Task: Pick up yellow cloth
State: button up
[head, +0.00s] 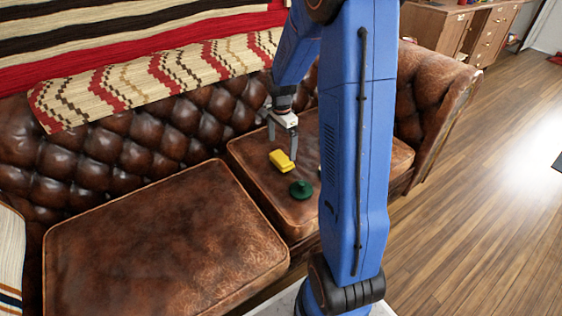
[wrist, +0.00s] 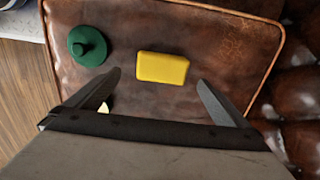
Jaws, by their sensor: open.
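The yellow cloth (head: 282,160) looks like a small folded yellow block. It lies on the brown leather seat cushion (head: 250,150) at the right of the sofa. In the wrist view the yellow cloth (wrist: 163,67) lies flat, beyond and between the two fingertips. My gripper (head: 281,145) is above the cushion close to the cloth, with its fingers apart and nothing between them. My gripper also shows in the wrist view (wrist: 158,80), its fingers spread wider than the cloth. The cloth appears untouched.
A green round lidded object with a knob (head: 301,189) sits near the cloth; it also shows in the wrist view (wrist: 88,46). The tufted sofa back (head: 150,130) rises behind. The left cushion (head: 160,245) is bare.

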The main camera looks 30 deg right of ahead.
aim_at(281, 157)
jog(key=shift+w+d+f, duration=0.1)
jog(key=shift+w+f, duration=0.05)
jog(key=shift+f, duration=1.75)
jog(key=shift+w+f, duration=0.1)
jog(key=shift+f, duration=1.8)
jog(key=c, duration=0.9)
jog(key=shift+c, duration=0.2)
jog(key=shift+r, duration=0.15)
notch_tip(281, 157, up, 10)
jog(key=shift+o, duration=1.2)
jog(key=shift+c, duration=0.7)
